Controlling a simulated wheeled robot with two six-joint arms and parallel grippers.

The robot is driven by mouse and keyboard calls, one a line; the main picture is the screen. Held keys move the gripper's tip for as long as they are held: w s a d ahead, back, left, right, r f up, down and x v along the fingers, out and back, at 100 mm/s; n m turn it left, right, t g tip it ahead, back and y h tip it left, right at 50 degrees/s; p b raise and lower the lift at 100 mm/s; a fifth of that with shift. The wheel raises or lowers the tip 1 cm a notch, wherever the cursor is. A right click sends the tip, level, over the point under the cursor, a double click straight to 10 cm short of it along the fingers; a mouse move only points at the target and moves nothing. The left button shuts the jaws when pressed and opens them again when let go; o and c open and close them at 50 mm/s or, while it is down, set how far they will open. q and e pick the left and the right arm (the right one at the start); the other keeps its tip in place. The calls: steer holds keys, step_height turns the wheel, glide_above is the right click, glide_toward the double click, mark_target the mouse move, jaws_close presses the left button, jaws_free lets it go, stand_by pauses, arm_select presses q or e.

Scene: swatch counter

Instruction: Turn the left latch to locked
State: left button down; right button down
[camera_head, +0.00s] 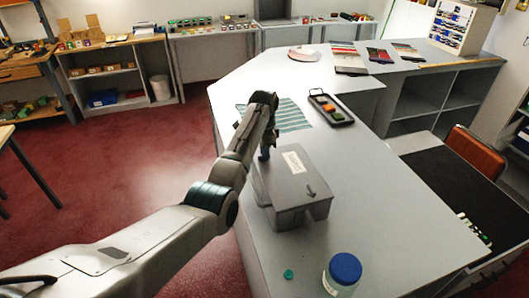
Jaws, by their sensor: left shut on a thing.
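A grey box (291,188) with a white label (294,162) on its lid stands on the counter, right of my left arm. A small dark latch (311,192) shows on the right part of the lid. My left gripper (264,156) points down at the box's far left corner and is shut on the left latch there. The gripper and wrist hide that latch, so I cannot tell its angle. My right gripper is not in view.
The light grey counter (370,185) is clear to the right of the box. A dark tray (331,111) with coloured blocks and a striped cloth (290,116) lie beyond it. A blue-lidded jar (343,273) and teal cap (288,274) are in front.

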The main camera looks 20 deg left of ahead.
arm_select(q)
steer(key=c, duration=1.5)
jaws_free()
steer(key=shift+r, duration=0.1)
steer(key=shift+r+b, duration=0.3)
step_height(320, 180, up, 6)
steer(key=b, duration=0.3)
steer(key=shift+r, duration=0.25)
step_height(320, 180, up, 4)
steer(key=shift+s+f+p, duration=0.1)
steer(key=shift+f+p, duration=0.05)
steer(key=shift+p, duration=1.1)
